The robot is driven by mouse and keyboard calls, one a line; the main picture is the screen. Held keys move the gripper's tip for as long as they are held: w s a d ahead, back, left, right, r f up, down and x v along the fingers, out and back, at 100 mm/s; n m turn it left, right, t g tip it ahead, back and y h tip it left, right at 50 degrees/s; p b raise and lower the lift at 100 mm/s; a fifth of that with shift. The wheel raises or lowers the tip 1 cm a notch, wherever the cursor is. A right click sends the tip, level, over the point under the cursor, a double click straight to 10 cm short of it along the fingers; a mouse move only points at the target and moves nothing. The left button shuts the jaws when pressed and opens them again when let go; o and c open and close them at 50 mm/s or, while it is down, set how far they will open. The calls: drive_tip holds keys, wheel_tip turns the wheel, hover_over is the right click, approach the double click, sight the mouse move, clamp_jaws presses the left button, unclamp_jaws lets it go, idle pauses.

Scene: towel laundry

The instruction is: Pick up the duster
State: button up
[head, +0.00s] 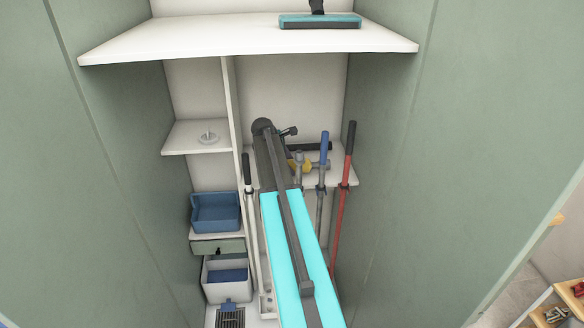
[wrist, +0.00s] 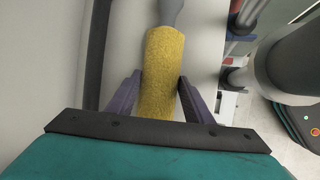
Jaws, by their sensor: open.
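The duster (wrist: 163,60) has a fuzzy yellow, roughly cylindrical head with a grey end at the top of the wrist view. In the head view a small yellow part of it (head: 306,167) shows beside my arm, near the back shelf; the arm hides much of that area. My gripper (wrist: 160,84) is open, with one dark finger on each side of the yellow head. A narrow gap seems to show beside the fingers, but I cannot tell whether either touches it. The lower part of the duster is hidden behind my gripper's body.
Long handles, one blue-tipped (head: 323,148) and one red (head: 345,178), stand upright just right of my arm. A white-shafted one (head: 249,215) stands left. Blue bin (head: 216,212) is at left. The upper shelf (head: 215,42) and green side walls (head: 120,160) enclose the space.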

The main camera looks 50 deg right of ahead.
drive_tip(key=c, duration=0.7)
drive_tip(key=shift+r, duration=0.15)
drive_tip(key=shift+r+b, duration=1.8)
drive_tip(key=shift+r, duration=3.05)
